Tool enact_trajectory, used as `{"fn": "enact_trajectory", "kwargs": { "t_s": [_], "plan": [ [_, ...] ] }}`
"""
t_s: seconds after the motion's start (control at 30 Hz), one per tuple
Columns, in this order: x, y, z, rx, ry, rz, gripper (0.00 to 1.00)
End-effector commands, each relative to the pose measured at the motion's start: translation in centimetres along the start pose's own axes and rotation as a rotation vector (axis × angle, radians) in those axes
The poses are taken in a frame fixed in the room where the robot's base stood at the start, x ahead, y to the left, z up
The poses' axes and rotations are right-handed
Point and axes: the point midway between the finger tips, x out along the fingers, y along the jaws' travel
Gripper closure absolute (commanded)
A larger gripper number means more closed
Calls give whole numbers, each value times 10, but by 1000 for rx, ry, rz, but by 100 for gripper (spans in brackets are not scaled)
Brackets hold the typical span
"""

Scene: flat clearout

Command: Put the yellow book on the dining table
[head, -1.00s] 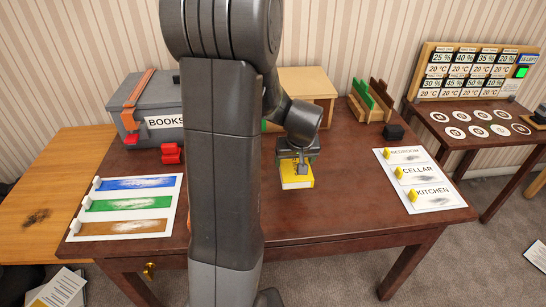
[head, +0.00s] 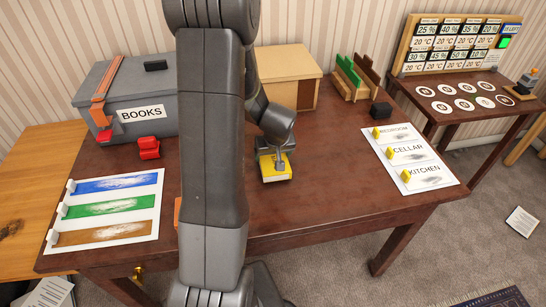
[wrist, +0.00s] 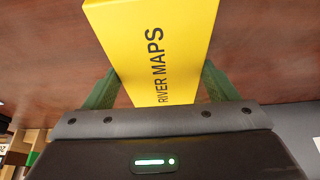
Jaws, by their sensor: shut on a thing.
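A yellow book (head: 275,167) shows in the head view at my gripper (head: 275,150), over the middle of the dark wooden table (head: 330,180). In the wrist view the same book (wrist: 155,50) reads "RIVER MAPS" on its yellow face. My gripper (wrist: 160,88) is shut on it, with a green finger against each side. I cannot tell whether the book touches the tabletop. My arm hides part of the table's middle. No label in view names a dining table.
A grey box marked BOOKS (head: 140,105), a red object (head: 148,148) and a color-striped board (head: 105,210) are left. A wooden box (head: 290,75), a green-and-brown rack (head: 355,80), a black block (head: 381,109) and a room-label card (head: 410,155) are behind and right. A lighter wooden table (head: 35,215) adjoins left.

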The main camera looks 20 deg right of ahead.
Motion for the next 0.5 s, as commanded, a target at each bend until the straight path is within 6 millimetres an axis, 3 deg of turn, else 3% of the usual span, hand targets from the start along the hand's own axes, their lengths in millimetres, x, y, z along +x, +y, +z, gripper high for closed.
{"fn": "enact_trajectory", "kwargs": {
  "t_s": [0.1,0.43,0.47,0.5],
  "plan": [
    [12,0,5,0,0,1,52],
    [15,0,6,0,1,1,52],
    [15,0,6,0,0,1,18],
    [14,0,6,0,0,1,11]
  ]
}}
